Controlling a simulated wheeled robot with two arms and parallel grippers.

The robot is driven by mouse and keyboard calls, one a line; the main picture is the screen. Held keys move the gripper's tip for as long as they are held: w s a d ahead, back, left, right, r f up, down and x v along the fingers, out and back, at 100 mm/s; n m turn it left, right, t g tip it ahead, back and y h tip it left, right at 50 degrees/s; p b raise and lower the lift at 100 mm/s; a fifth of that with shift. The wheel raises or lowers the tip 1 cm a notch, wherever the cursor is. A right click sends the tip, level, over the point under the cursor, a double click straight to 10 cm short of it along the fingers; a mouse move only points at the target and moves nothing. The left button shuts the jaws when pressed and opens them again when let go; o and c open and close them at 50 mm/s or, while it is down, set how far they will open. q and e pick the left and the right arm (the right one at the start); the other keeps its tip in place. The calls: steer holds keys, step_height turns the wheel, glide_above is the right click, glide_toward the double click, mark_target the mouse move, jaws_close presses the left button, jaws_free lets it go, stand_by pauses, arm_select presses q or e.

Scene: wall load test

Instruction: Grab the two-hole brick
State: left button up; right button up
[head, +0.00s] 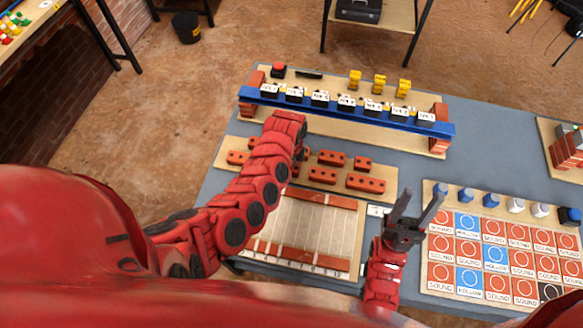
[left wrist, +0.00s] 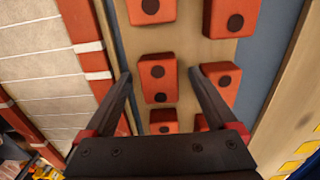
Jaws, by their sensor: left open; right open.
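In the left wrist view, a red-orange brick (left wrist: 158,84) with two dark round holes lies on a wooden board, between and beyond my fingertips. My left gripper (left wrist: 160,73) is open and empty above it. A neighbouring brick (left wrist: 222,78) is partly behind the right-hand finger. In the head view my left arm hides its gripper and part of the brick board. Red bricks (head: 331,158) of differing lengths show on that board. I cannot tell there which one lies under the left gripper. My right gripper (head: 420,197) is open and empty over the table, left of the card board.
A blue rail (head: 346,111) with white labels stands behind the bricks. A pale panel with red brick strips (head: 318,200) lies in front. A board of "SOUND" and "HOLLOW" cards (head: 456,291) is at right, with small blue and white pieces. Grey table (head: 488,140) is clear at back right.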

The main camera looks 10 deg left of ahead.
arm_select(q)
jaws_close()
stand_by(0.5)
